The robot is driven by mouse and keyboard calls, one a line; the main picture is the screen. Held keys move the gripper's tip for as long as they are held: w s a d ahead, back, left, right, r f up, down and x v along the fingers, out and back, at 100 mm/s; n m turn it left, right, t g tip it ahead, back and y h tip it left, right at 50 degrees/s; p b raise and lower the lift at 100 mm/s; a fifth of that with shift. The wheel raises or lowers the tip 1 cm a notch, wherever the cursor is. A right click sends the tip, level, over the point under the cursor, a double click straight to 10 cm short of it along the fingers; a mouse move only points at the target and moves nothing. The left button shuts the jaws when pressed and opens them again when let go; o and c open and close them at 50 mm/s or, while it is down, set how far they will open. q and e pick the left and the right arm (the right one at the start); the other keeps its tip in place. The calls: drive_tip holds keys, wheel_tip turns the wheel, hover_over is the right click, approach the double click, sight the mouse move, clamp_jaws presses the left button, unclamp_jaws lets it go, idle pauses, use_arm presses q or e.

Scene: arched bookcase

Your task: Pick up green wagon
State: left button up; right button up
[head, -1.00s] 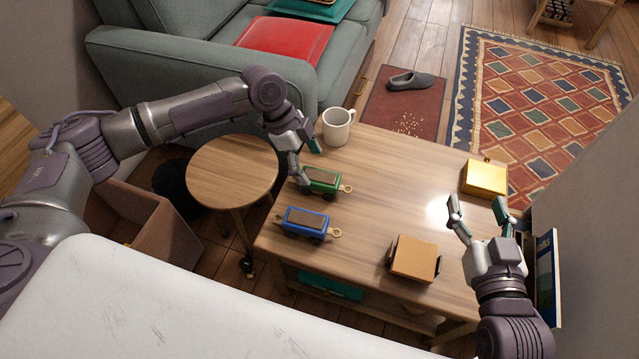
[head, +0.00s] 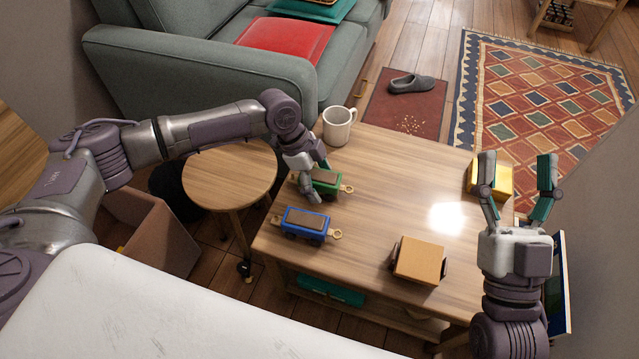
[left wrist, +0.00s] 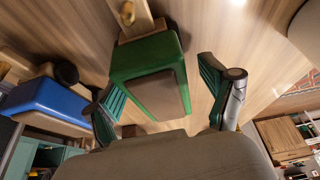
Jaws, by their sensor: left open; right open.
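The green wagon (head: 327,181) stands on the wooden table near its left edge, partly hidden by my left gripper (head: 317,181). In the left wrist view the wagon (left wrist: 150,62) has a brown top panel and a wooden coupling. My left gripper (left wrist: 155,84) is open there, with one finger on each side of the wagon and gaps visible. My right gripper (head: 518,162) is open and empty at the right side of the table, its fingers pointing away.
A blue wagon (head: 305,224) stands close in front of the green one. A white mug (head: 337,126), a yellow block (head: 490,181) and an orange block (head: 420,260) are also on the table (head: 385,190). A round stool (head: 230,175) is at left.

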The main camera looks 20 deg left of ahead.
use_arm(q)
drive_tip(key=c, duration=1.3)
